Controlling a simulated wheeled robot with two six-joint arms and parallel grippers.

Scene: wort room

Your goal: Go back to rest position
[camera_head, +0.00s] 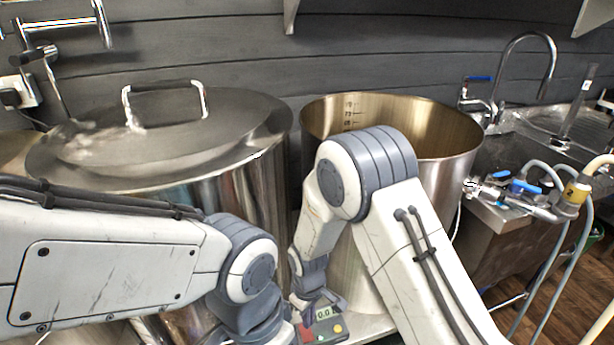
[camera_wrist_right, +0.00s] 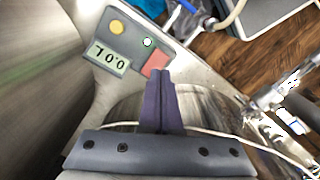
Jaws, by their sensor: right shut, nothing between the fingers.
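My right gripper (camera_wrist_right: 161,78) points down with its two dark fingers pressed together and nothing between them. In the wrist view its tips are beside the red button of a grey control box (camera_wrist_right: 122,45), which has a lit display and a yellow button. I cannot tell whether the tips touch it. In the head view the box (camera_head: 327,330) is low in the middle, below my bent right arm, which partly hides the open pot. My left arm comes in from the left and bends down at the bottom edge; its gripper is out of view.
A lidded steel pot (camera_head: 215,195) stands behind my left arm. An open steel pot (camera_head: 445,140) stands behind my right arm. At right are a sink with a tap (camera_head: 540,42), hoses and blue-handled valves (camera_head: 525,187). Wooden floor (camera_head: 575,290) shows at lower right.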

